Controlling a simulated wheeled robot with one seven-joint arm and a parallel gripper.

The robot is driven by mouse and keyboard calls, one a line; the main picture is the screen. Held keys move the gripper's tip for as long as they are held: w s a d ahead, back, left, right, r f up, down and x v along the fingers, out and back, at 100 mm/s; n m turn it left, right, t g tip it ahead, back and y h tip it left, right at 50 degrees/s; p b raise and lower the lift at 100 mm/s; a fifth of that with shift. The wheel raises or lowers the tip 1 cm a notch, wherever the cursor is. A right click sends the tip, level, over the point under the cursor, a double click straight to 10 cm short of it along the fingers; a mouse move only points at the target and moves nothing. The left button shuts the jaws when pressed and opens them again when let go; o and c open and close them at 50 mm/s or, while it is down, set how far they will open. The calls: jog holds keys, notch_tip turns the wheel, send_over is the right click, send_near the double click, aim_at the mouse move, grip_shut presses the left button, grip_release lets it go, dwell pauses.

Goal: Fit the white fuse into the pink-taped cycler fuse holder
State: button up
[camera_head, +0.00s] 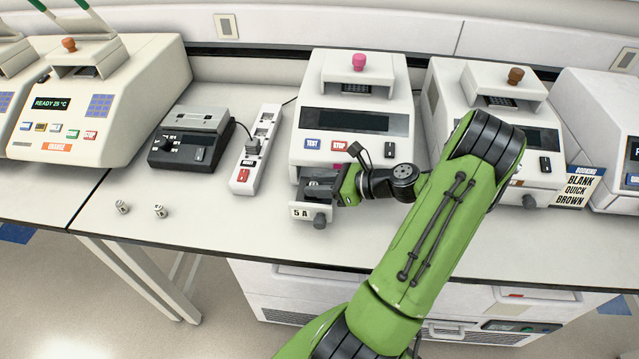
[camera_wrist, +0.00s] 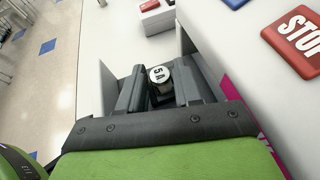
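The cycler with the pink knob (camera_head: 358,62) stands mid-bench, and its fuse holder (camera_head: 307,212), a small drawer labelled "5 A", is pulled out at the front. My gripper (camera_head: 322,187) reaches in from the right, over the drawer. In the wrist view my gripper's dark fingers (camera_wrist: 162,88) are down between the drawer's pale walls. A pale fuse (camera_wrist: 160,74) with a "5A" end sits between the fingertips. Whether the fingers press on it, and how its lower part is seated, is hidden. A strip of pink tape (camera_wrist: 236,92) shows beside the drawer in the wrist view.
Two small fuses (camera_head: 122,207) (camera_head: 159,211) stand on the bench at left. A power strip (camera_head: 256,150) and a dark-fronted device (camera_head: 190,138) lie left of the cycler. A brown-knobbed cycler (camera_head: 500,125) is close on the right, behind my arm.

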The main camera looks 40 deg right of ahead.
jog(key=shift+o, duration=0.9)
jog(key=shift+r, duration=0.1)
jog(key=shift+s+d+r, duration=0.1)
jog(key=shift+s+r, duration=0.05)
jog(key=p+v, duration=0.2)
jog(key=v, duration=1)
jog(key=w+a+r+n+g+h, duration=0.1)
jog(key=w+a+r+n+g, duration=0.25)
jog(key=a+n, duration=0.5)
jog(key=w+a+r+n+g+h, duration=0.1)
jog(key=w+a+r+n+g, duration=0.1)
jog(key=w+a+n+g, duration=0.45)
jog(key=s+a+r+n+t+h, duration=0.1)
jog(key=s+a+r+n, duration=0.2)
jog(key=s+a+n, duration=0.4)
jog(key=s+a+r+n+t+h, duration=0.2)
jog(key=s+a+r+n, duration=0.2)
jog(key=n, duration=0.5)
jog(key=s+a, duration=0.2)
jog(key=s, duration=0.1)
jog(key=shift+a+r+h, duration=0.15)
jog(key=shift+a+h, duration=0.15)
jog(key=shift+a, duration=0.1)
